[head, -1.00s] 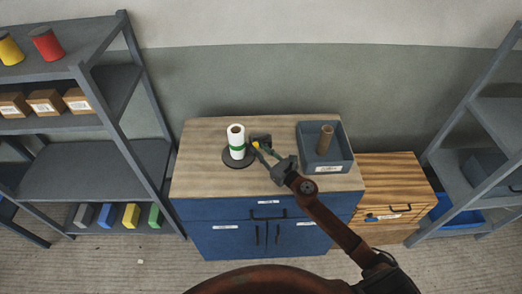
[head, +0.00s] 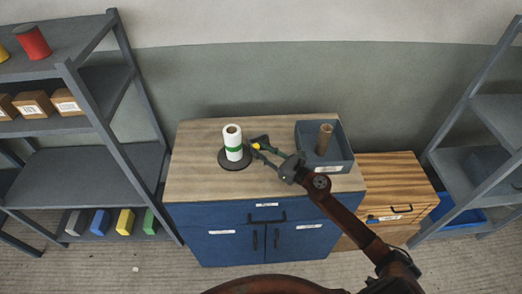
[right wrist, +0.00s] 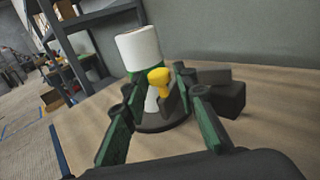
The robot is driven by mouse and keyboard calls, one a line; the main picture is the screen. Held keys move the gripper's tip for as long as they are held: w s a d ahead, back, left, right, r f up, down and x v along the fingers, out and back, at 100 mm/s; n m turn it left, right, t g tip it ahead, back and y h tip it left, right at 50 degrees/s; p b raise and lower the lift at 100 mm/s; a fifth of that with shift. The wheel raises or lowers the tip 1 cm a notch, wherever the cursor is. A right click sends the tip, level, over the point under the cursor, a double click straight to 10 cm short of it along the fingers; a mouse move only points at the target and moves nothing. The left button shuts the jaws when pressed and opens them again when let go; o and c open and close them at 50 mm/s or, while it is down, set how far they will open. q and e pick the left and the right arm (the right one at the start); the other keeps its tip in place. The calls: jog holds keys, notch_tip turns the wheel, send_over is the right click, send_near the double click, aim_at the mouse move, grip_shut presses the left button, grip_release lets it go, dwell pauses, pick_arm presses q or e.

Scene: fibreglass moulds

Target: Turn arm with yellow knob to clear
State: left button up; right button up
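A white roll (head: 233,136) with a green band stands upright on a dark round base (head: 235,164) on the wooden cabinet top. A yellow knob (head: 256,146) sits just right of the roll; it also shows in the right wrist view (right wrist: 158,77), in front of the roll. My right gripper (head: 262,150) reaches in from the lower right. In the right wrist view its green-sided fingers (right wrist: 156,88) are apart, with the knob between their tips and gaps visible. Contact with the knob cannot be made out. My left gripper is not in view.
A grey bin (head: 342,157) with a brown tube (head: 324,139) stands right of my right gripper. A dark block (right wrist: 222,96) lies right of the fingers. Shelves (head: 90,170) flank the blue cabinet (head: 265,232). The front left of the wooden top is clear.

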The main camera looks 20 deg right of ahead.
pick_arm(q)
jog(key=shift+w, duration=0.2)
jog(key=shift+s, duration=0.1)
pick_arm(e)
jog(key=v, duration=1.2)
jog(key=shift+c, duration=0.2)
